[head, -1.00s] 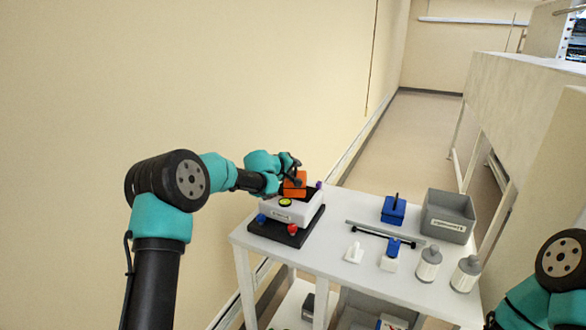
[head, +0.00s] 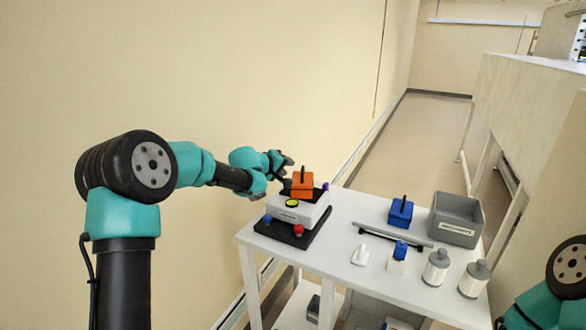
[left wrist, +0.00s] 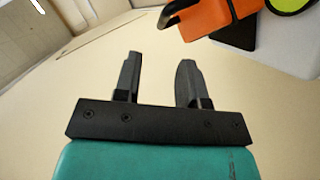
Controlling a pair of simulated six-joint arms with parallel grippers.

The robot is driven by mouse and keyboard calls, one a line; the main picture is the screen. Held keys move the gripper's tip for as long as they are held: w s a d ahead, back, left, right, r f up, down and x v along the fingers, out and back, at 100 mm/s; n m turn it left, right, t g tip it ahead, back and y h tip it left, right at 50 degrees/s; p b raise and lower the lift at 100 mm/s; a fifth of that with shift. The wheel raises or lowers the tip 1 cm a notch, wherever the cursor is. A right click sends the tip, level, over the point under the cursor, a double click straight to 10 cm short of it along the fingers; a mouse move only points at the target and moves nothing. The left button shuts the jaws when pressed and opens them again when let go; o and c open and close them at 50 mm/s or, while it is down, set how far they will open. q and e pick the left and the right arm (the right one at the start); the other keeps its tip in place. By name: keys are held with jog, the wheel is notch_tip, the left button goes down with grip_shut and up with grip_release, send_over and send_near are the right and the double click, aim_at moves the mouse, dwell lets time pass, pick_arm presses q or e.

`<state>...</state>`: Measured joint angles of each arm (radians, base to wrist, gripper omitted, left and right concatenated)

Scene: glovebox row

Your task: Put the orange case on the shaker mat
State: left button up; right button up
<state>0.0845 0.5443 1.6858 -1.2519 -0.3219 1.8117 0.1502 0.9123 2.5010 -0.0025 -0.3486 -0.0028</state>
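The orange case (head: 302,186) with its dark upright handle sits on the dark shaker mat (head: 318,193), on top of the white shaker (head: 297,213). It looks upright. My left gripper (head: 286,167) is to the left of the case, apart from it. In the left wrist view my left gripper (left wrist: 157,82) has its two fingers spread with nothing between them. The orange case (left wrist: 205,20) shows there at the top, beyond the fingers. Part of my right arm is at the lower right, but its gripper is not seen.
The shaker stands on a black base with a blue knob (head: 267,219) and a red knob (head: 299,230). On the white table (head: 340,215) are a blue case (head: 401,212), a grey bin (head: 456,220), a grey bar (head: 396,236) and two grey-topped bottles (head: 437,267).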

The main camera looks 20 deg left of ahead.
pick_arm(q)
jog(key=shift+v, duration=1.65)
